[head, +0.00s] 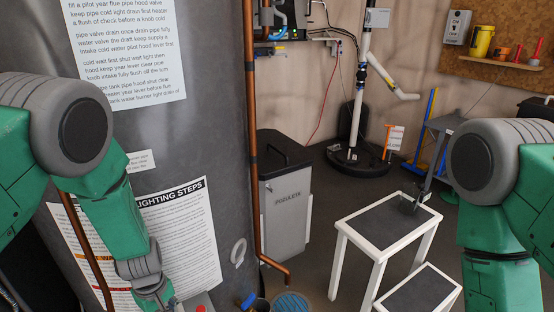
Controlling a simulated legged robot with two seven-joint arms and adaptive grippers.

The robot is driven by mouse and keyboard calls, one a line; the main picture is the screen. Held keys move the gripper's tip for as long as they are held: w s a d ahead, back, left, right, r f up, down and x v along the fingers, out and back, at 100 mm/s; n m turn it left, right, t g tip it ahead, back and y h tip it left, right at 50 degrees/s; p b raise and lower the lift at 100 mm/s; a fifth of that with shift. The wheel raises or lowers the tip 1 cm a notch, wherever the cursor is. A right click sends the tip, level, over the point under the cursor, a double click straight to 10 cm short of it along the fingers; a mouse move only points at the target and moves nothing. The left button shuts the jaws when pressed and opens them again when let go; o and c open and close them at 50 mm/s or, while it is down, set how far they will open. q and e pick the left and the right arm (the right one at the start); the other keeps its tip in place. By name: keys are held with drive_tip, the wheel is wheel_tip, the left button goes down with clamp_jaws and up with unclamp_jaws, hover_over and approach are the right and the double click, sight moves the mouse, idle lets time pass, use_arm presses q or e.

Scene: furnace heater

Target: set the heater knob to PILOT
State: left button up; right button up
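The heater is the large grey tank (215,120) filling the left of the view, with a sheet headed "LIGHTING STEPS" (190,235) on its side. At the bottom edge, a small grey part with a red spot (201,308) shows in front of the tank. I cannot tell whether it belongs to the heater control. No knob or PILOT mark can be made out. My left arm reaches down in front of the sheet, and the top of my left gripper (157,298) shows beside the red-spotted part. Its fingers are cut off or hidden. My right gripper is below the frame.
A copper pipe (252,150) runs down the tank's right side. A grey bin (285,195) stands behind it. Bare floor shows between the bin and the steps.

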use_arm(q)
drive_tip(key=shift+c, duration=0.4)
clamp_jaws()
drive_tip(key=shift+n+p, duration=0.6)
drive_tip(key=shift+p, duration=0.05)
drive_tip(key=shift+o, duration=1)
unclamp_jaws()
